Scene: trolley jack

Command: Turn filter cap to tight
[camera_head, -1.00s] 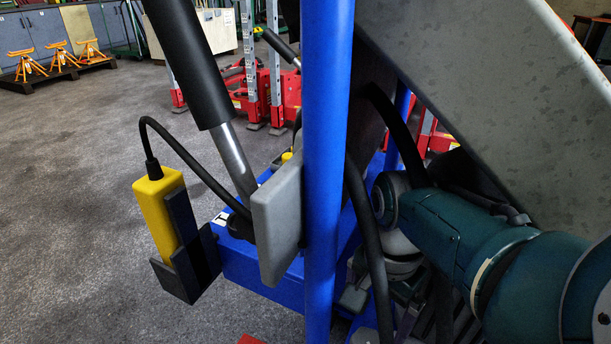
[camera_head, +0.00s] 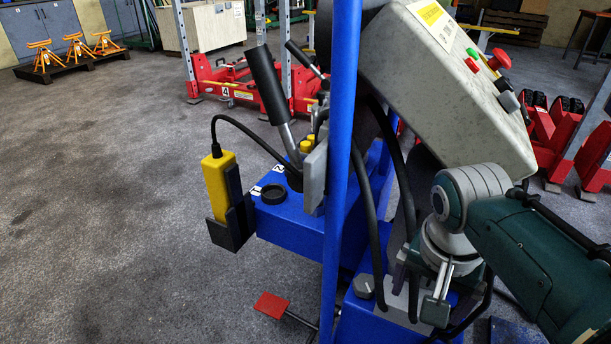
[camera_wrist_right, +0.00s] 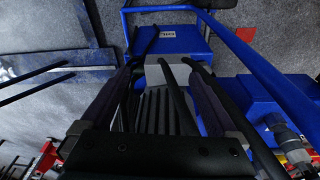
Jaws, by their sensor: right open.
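No part is plainly marked as the filter cap. A dark round cap or ring (camera_head: 274,192) lies on top of the blue tank (camera_head: 285,225), left of the blue post. Small yellow caps (camera_head: 307,146) stand behind it. A grey round knob (camera_head: 364,286) sits on a lower blue part, right of the post. My right gripper (camera_head: 437,297) points down at the right of that knob, apart from it. In the right wrist view, its open fingers (camera_wrist_right: 160,78) straddle the view of a grey block and black hoses; contact cannot be told. My left gripper is out of view.
The blue post (camera_head: 343,150) and black hoses (camera_head: 372,215) stand between the tank and my right arm. A grey control box (camera_head: 460,90) with buttons is above. A yellow pendant (camera_head: 219,185) hangs left. A red pedal (camera_head: 271,305) is low in front. Floor at left is clear.

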